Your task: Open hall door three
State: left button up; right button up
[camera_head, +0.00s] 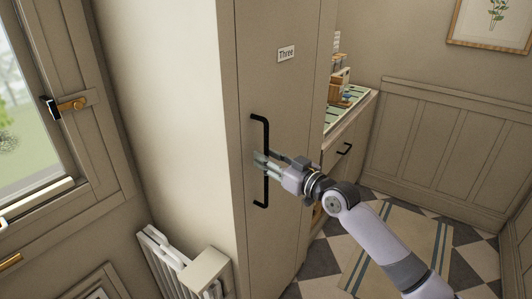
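The hall door (290,95) is a tall beige cabinet-like panel with a small white plate reading "Three" (286,54). It looks closed against its frame. A black vertical bar handle (266,133) is on its left part. My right gripper (261,161) is at the middle of the handle, with its fingertips reaching to the bar and overlapping it. The fingers hide the middle of the bar. Whether they are closed on it or only around it is not clear. My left gripper is not in view.
A counter (360,105) with small items stands behind the door's right edge. A white radiator (165,250) is at lower left, below a window (25,110) with a brass latch. A striped rug (405,225) lies on the checkered floor at right.

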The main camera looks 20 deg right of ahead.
jog(key=shift+w+a, duration=0.2)
jog(key=shift+w, duration=0.25)
jog(key=shift+c, duration=0.6)
grip_shut()
